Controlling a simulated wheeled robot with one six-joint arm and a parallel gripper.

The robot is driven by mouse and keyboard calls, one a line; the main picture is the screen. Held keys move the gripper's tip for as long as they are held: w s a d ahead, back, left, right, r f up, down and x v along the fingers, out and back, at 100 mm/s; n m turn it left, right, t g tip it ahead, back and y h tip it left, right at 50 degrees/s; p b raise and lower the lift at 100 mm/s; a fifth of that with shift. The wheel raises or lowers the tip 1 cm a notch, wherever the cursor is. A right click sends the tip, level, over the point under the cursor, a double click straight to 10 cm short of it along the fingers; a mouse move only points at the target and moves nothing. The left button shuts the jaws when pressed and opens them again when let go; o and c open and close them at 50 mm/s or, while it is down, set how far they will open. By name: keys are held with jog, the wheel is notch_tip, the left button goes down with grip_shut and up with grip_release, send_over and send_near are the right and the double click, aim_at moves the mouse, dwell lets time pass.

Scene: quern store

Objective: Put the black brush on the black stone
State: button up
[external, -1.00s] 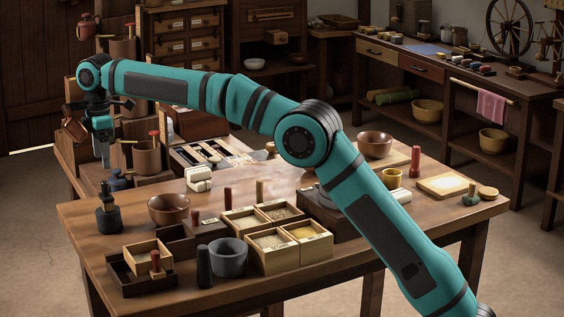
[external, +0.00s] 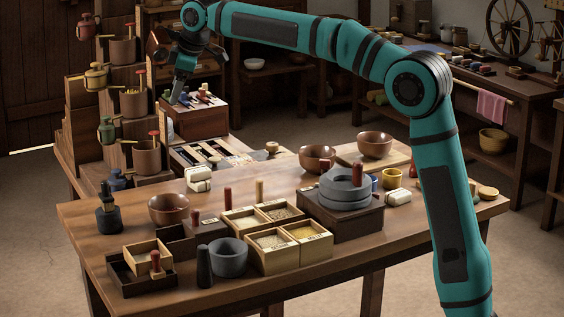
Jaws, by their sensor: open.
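My gripper (external: 178,98) is open, pointing down over the left part of a reddish-brown box (external: 195,122) at the back left. Several small pieces with red, black, white and blue parts stand in the box's top; a dark one (external: 185,98) is close beside the fingertips. They are too small to tell which is the black brush, or whether the fingers touch one. The black stone is not certain: a dark grey round quern stone (external: 343,196) sits on a brown block on the table, and a black stacked piece (external: 108,222) stands at the table's left end.
A slotted tray (external: 187,160) lies in front of the box. Stepped shelves (external: 77,125) with pots rise to its left.

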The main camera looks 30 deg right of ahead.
jog(key=s+d+r+m+t, duration=0.35)
jog(key=s+d, duration=0.45)
jog(key=d, duration=0.4)
jog(key=s+d+r+m+t, duration=0.3)
jog(key=s+d+r, duration=0.2)
jog(key=s+d, duration=0.5)
jog(key=s+d+f+m+t+h, duration=0.1)
jog(key=s+d+f+m+t, duration=0.2)
jog(key=s+d, duration=0.5)
jog(key=s+d+f+m+t+h, duration=0.1)
jog(key=s+d+f+m+t, duration=0.2)
jog(key=s+d, duration=0.5)
jog(key=s+f, duration=0.1)
jog(key=s, duration=0.5)
jog(key=shift+m+t, duration=0.35)
